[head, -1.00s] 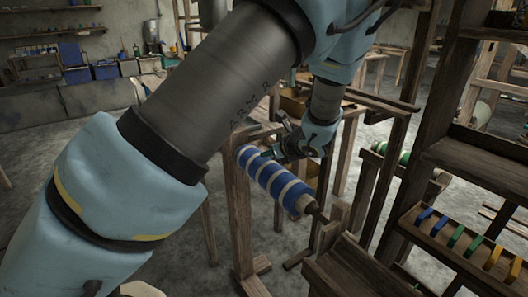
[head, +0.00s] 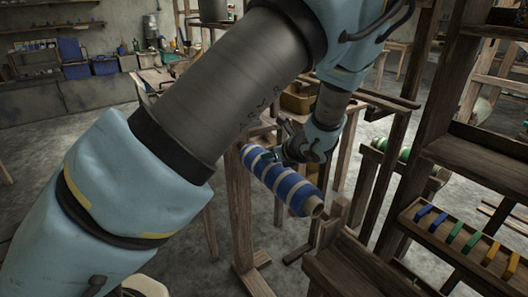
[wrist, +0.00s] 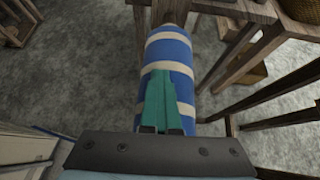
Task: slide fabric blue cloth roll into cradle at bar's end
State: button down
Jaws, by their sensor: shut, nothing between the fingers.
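The blue cloth roll (head: 290,187) has cream stripes and lies aslant in the middle of the head view, with its pale near end facing the wooden upright (head: 333,213) at the loom frame. No bar shows beyond this end, and I cannot make out the cradle clearly. My gripper (head: 272,158) is shut and empty at the upper side of the roll, toward its far end. In the wrist view the teal fingers (wrist: 161,85) lie together over the roll (wrist: 168,50). I cannot tell whether they touch it.
A wooden post (head: 241,215) stands below the roll's far end. A shelf rack with a tray of coloured pieces (head: 465,240) stands at the right. A green-striped roll (head: 405,154) lies behind it.

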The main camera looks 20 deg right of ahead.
jog(key=s+d+p, duration=0.1)
jog(key=s+d, duration=0.2)
jog(key=s, duration=1.1)
jog(key=s+d+p, duration=0.1)
jog(key=s+d, duration=0.2)
jog(key=s, duration=1.1)
jog(key=shift+s+f, duration=0.15)
jog(key=shift+f, duration=0.2)
jog(key=shift+w+r, duration=0.15)
jog(key=shift+w, duration=0.15)
jog(key=shift+r+p, duration=0.7)
jog(key=shift+p, duration=0.15)
